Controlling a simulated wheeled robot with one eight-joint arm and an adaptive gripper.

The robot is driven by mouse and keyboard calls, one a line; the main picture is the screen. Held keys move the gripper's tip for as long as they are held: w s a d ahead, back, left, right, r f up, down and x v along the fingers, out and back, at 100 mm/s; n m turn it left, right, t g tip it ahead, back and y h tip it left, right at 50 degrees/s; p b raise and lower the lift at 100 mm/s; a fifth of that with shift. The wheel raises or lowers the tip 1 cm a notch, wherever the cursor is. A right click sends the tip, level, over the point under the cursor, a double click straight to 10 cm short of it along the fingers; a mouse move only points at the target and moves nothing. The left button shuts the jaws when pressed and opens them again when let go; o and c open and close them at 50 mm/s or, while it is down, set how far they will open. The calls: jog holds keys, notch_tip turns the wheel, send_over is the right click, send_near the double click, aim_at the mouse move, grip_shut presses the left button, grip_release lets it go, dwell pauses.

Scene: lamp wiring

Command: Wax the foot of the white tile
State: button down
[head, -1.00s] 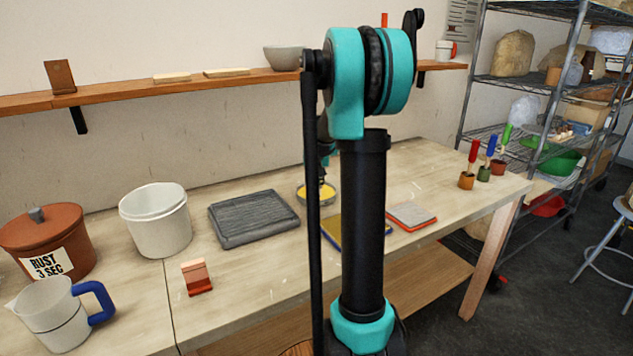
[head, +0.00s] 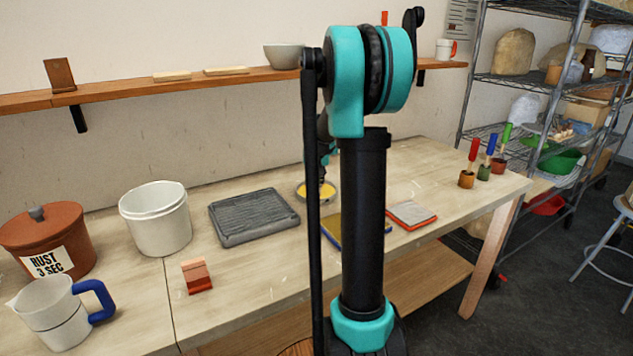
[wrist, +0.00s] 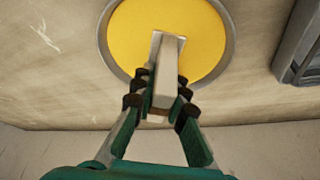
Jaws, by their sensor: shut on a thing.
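My gripper (wrist: 162,95) is shut on the white tile (wrist: 166,72) in the wrist view. The tile is a pale, narrow block held by its near part, with its far end over the yellow wax. The wax fills a round metal-rimmed pan (wrist: 228,52), which lies under the tile. The tile's foot is at or very close to the wax; I cannot tell whether it touches. In the head view the wax pan (head: 308,194) is partly covered by my arm, and the tile and fingertips cannot be made out.
A grey ridged rack (head: 253,217) lies left of the pan. A blue-edged mat (head: 338,230) and a red-edged pad (head: 412,214) lie to its right. A white bucket (head: 156,220), red-brown tile (head: 197,276), rust pot (head: 45,240) and jug (head: 52,312) stand further left. Brush jars (head: 467,180) stand at right.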

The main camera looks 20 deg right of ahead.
jog(key=shift+r, duration=3.05)
